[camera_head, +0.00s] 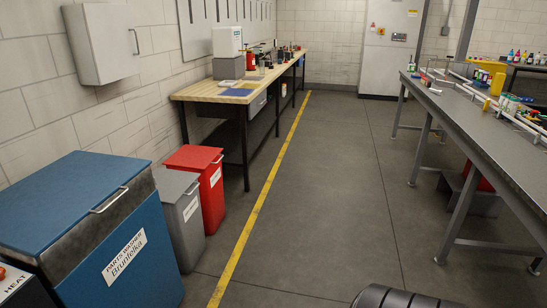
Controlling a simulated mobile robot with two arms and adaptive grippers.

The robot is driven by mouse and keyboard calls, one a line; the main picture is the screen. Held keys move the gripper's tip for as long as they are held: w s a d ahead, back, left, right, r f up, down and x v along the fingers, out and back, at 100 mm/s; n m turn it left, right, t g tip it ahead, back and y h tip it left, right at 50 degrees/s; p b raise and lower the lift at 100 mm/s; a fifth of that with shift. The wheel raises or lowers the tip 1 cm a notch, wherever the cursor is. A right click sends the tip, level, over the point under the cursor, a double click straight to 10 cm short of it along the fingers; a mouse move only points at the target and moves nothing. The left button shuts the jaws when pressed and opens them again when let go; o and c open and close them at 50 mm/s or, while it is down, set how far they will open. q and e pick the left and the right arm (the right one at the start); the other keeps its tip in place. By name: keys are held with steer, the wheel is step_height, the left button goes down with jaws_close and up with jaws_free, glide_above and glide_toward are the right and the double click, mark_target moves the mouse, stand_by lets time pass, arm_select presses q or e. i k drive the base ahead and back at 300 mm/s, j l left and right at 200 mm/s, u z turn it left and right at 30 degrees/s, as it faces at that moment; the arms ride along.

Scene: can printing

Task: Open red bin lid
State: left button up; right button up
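The red bin (212,196) stands on the floor left of the yellow line, close to the left end of the wooden workbench. Its red lid (193,158) lies closed on top, with a small pale handle at the right edge. A white label is on its front. Neither of my grippers shows in the head view. A dark rounded shape at the bottom right edge is too cut off to identify as a gripper.
A grey bin (188,218) stands directly in front of the red bin, and a blue parts washer (118,255) is nearer at left. The wooden workbench (205,94) runs behind. A grey metal table (480,135) is at right. The floor between is clear.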

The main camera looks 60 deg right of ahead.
mark_target(189, 156)
steer(key=z, duration=1.4)
steer(key=i, duration=0.4)
